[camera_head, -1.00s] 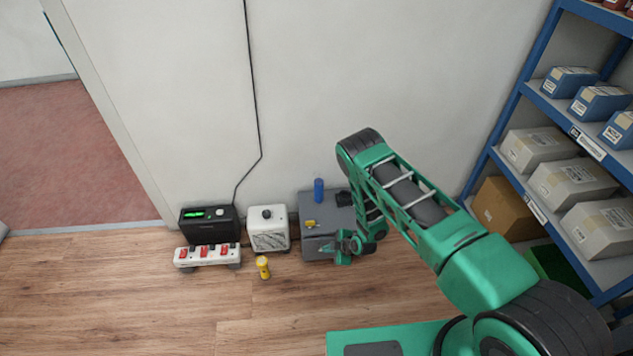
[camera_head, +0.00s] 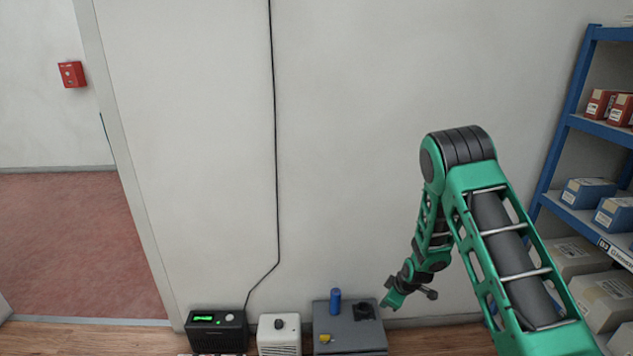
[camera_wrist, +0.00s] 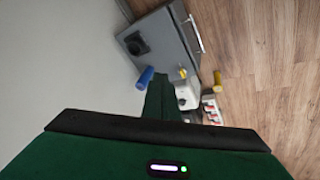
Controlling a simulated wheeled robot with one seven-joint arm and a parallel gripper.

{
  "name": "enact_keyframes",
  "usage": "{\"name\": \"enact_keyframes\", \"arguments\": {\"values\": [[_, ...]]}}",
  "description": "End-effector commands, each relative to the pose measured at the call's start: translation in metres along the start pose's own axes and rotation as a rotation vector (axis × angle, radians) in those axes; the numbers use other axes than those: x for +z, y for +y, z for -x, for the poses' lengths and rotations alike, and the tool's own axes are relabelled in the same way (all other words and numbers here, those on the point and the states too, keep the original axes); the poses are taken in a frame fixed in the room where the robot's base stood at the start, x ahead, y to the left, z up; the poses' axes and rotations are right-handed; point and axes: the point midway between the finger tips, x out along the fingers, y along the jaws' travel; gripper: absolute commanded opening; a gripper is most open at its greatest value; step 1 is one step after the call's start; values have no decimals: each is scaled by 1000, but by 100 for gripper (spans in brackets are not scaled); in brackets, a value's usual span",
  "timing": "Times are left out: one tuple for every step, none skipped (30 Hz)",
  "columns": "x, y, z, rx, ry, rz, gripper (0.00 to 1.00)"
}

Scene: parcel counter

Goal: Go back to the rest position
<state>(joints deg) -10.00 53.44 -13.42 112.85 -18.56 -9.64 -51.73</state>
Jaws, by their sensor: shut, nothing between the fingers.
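My gripper (camera_head: 391,299) is at the end of my green arm in the head view, beside the right edge of the grey cabinet and in front of the wall. It is shut and empty. In the wrist view my gripper (camera_wrist: 160,95) shows as a narrow green shape pointing toward the things by the wall. It appears to be apart from all of them.
A grey cabinet (camera_head: 350,339) bears a blue cylinder (camera_head: 335,301) and a small yellow thing (camera_head: 325,338). A white box (camera_head: 279,341) and black device (camera_head: 216,338) stand left of it. A blue shelf (camera_head: 566,120) with boxes stands right. Open wall lies above.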

Motion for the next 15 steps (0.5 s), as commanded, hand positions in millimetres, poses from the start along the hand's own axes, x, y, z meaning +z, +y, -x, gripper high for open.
{"name": "enact_keyframes", "arguments": {"values": [[2, 11, 24, 7, -13, -38, 0], [5, 16, 36, 9, -25, -63, 0], [9, 22, 53, 11, -40, -95, 0], [12, 25, 65, 13, -50, -118, 0], [15, 28, 78, 14, -62, -144, 0], [20, 33, 95, 17, -76, -176, 0], [24, 35, 107, 18, -87, -202, 0], [27, 38, 120, 21, -97, -227, 0], [33, 40, 137, 23, -111, -261, 0], [37, 42, 149, 25, -122, -288, 0], [41, 43, 162, 27, -132, -313, 0], [47, 44, 179, 29, -146, -349, 0], [52, 44, 191, 32, -155, -375, 0], [56, 44, 204, 35, -165, -402, 0], [63, 43, 220, 37, -179, -440, 0]]}}
